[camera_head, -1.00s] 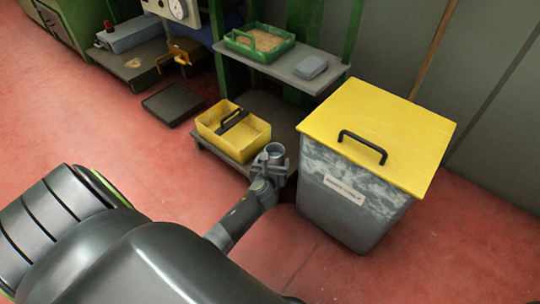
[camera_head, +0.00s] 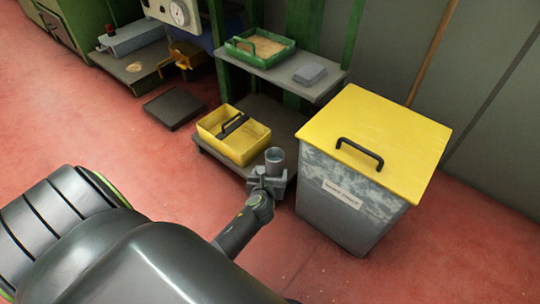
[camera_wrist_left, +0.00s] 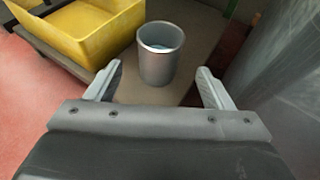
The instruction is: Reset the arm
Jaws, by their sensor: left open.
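My left gripper (camera_head: 268,178) is in front of the low shelf, near the grey bin. A grey metal cup (camera_head: 274,160) stands upright on the low shelf, just beyond the fingertips. My right gripper is not in view.
A yellow tote (camera_head: 235,146) with a black handle sits on the low shelf (camera_head: 217,153). A grey bin with a yellow lid (camera_head: 385,125) stands close on the right. A green tray (camera_head: 259,61) and a grey box (camera_head: 310,74) are on the upper shelf. Red floor is clear at left.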

